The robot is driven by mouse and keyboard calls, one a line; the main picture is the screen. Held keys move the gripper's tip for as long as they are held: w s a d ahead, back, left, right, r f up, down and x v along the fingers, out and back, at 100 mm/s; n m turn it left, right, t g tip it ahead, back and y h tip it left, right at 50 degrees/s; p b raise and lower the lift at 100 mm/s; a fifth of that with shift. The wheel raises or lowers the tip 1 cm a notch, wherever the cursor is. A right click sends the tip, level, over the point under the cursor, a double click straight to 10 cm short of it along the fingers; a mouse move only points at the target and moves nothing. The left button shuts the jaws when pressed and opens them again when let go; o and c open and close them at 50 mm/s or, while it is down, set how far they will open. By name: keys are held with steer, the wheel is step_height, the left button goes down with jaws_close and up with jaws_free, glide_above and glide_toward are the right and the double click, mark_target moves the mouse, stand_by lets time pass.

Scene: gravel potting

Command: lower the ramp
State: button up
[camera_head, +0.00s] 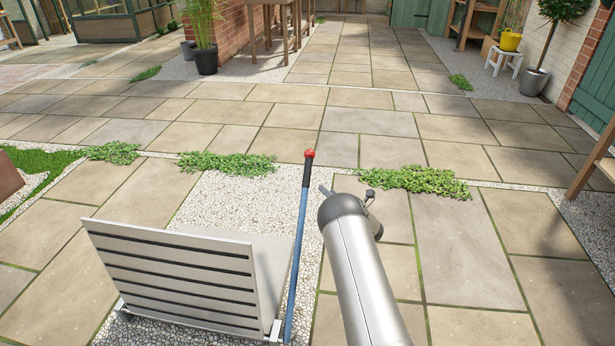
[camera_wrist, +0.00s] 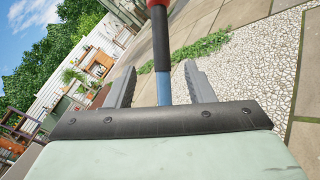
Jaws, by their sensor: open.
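The ramp (camera_head: 172,278) is a pale panel with dark slots across it, standing steeply raised at the lower left of the head view. It is joined at its base to a light platform (camera_head: 270,255). A blue lever (camera_head: 298,245) with a black grip and a red knob stands nearly upright at the platform's right side. My gripper (camera_head: 324,189) is just right of the lever's upper part. In the wrist view, the open fingers of my gripper (camera_wrist: 158,78) appear on either side of the lever (camera_wrist: 163,88). Whether they touch it cannot be told.
White gravel (camera_head: 225,195) lies under and behind the platform, with low green plants (camera_head: 225,163) along its edge. Stone paving (camera_head: 455,245) to the right is clear. A wooden stand (camera_head: 600,160) is at the right edge. A potted plant (camera_head: 205,60) stands farther back.

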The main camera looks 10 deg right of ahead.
mark_target(310, 173)
steer(key=b+x, duration=0.2)
steer(key=x, duration=0.4)
steer(key=b+x, duration=0.3)
steer(key=x, duration=0.4)
steer(key=shift+d+f, duration=0.1)
steer(key=shift+f, duration=0.15)
steer(key=shift+w+a+r, duration=0.2)
steer(key=shift+w+a, duration=0.15)
steer(key=shift+w, duration=0.35)
